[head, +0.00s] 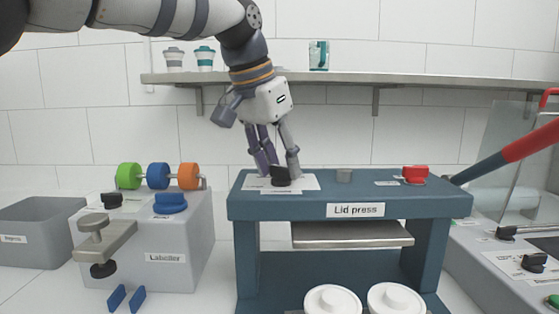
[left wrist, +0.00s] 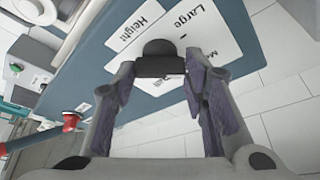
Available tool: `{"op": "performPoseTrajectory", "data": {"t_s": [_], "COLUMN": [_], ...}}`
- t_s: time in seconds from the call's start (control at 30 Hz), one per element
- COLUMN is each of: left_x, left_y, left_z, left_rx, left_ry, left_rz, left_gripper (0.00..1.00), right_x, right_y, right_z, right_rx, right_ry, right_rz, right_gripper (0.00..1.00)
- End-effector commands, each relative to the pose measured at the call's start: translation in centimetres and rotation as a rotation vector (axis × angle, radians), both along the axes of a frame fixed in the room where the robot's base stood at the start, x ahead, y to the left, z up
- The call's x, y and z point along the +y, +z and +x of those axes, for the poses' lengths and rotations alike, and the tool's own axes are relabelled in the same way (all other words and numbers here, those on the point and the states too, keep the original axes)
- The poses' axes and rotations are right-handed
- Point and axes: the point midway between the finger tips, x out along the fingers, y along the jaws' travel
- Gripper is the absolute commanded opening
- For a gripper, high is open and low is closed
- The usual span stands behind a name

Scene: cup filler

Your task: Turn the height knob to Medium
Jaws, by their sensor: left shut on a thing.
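The black height knob (head: 280,176) stands on a white label plate (head: 309,182) at the left end of the blue lid press top. My left gripper (head: 279,166) reaches down from above and is shut on the knob. In the left wrist view the knob (left wrist: 158,50) sits between the fingertips (left wrist: 160,75). Labels reading "Height" and "Large" lie around it there, and a third label, starting with "M", is partly hidden by a finger. The knob's exact pointing direction is hard to tell. My right gripper is out of view.
A red-and-blue lever (head: 510,150) slants at the right. The labeller (head: 178,240) stands left, and a shelf (head: 350,78) with cups runs behind my left arm.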

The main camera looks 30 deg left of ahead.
Motion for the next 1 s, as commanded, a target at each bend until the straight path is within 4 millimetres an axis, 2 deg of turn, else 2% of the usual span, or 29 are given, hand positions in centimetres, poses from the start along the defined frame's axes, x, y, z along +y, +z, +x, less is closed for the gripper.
{"op": "performPoseTrajectory", "data": {"t_s": [0.4, 1.0], "left_x": [0.15, 0.15], "left_y": [0.03, 0.08], "left_z": [0.07, 0.08], "left_rx": [-0.001, -0.002], "left_ry": [-0.247, -0.317], "left_rz": [-0.001, 0.001], "left_gripper": [0.12, 0.12], "right_x": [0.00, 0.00], "right_y": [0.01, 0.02], "right_z": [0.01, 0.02], "right_rx": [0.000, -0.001], "right_ry": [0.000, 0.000], "right_rz": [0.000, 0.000], "right_gripper": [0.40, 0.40]}}
